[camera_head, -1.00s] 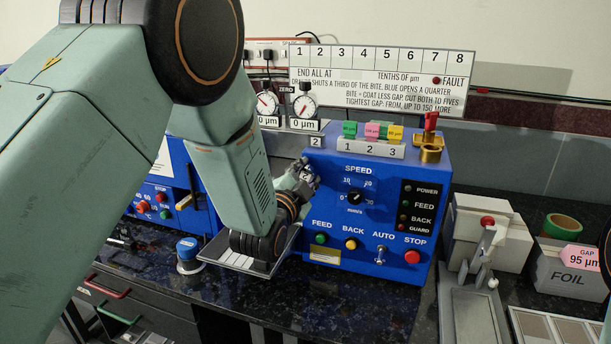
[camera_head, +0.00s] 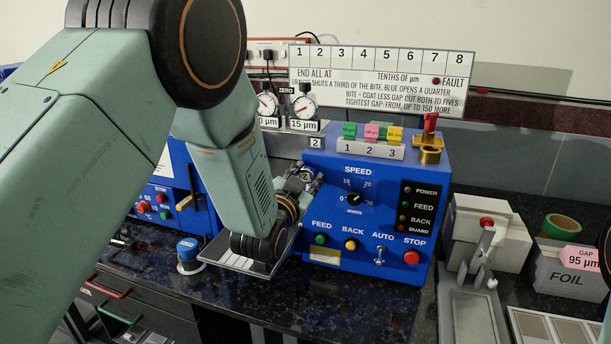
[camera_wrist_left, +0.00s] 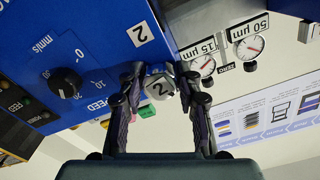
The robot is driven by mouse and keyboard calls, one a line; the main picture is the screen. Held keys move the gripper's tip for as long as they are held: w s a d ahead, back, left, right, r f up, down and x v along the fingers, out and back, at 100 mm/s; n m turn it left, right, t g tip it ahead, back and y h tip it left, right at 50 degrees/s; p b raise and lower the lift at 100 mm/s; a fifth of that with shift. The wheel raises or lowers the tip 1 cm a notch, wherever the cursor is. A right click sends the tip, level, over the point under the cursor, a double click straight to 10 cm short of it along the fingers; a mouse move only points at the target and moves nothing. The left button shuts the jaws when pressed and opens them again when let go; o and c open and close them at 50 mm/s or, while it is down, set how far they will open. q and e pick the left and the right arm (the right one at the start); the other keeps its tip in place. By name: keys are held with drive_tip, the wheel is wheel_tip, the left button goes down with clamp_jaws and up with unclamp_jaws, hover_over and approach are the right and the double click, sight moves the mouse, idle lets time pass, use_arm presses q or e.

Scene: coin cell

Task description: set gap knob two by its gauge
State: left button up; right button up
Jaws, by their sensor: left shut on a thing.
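In the head view my left gripper (camera_head: 306,184) partly hides the knob. The right-hand dial gauge (camera_head: 304,105) reads 15 µm; it also shows in the left wrist view (camera_wrist_left: 206,66). The gauge beside it (camera_wrist_left: 250,46) reads 50 µm in the wrist view. My right gripper is out of view.
A white notice board (camera_head: 380,78) stands behind the machine. The speed dial (camera_head: 354,198) and feed, back and stop buttons are close to my left gripper. A foil box (camera_head: 567,277) carries a pink 95 µm tag (camera_head: 583,258).

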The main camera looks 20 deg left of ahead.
use_arm(q)
drive_tip(key=n+p, duration=0.1)
drive_tip(key=n, duration=1.2)
drive_tip(key=shift+d+p, duration=0.1)
drive_tip(key=shift+p, duration=0.3)
drive_tip(key=shift+n, duration=0.5)
drive_tip(key=o, duration=1.2)
drive_tip(key=shift+c, duration=0.2)
drive_tip(key=s, duration=1.2)
drive_tip(key=shift+a, duration=0.2)
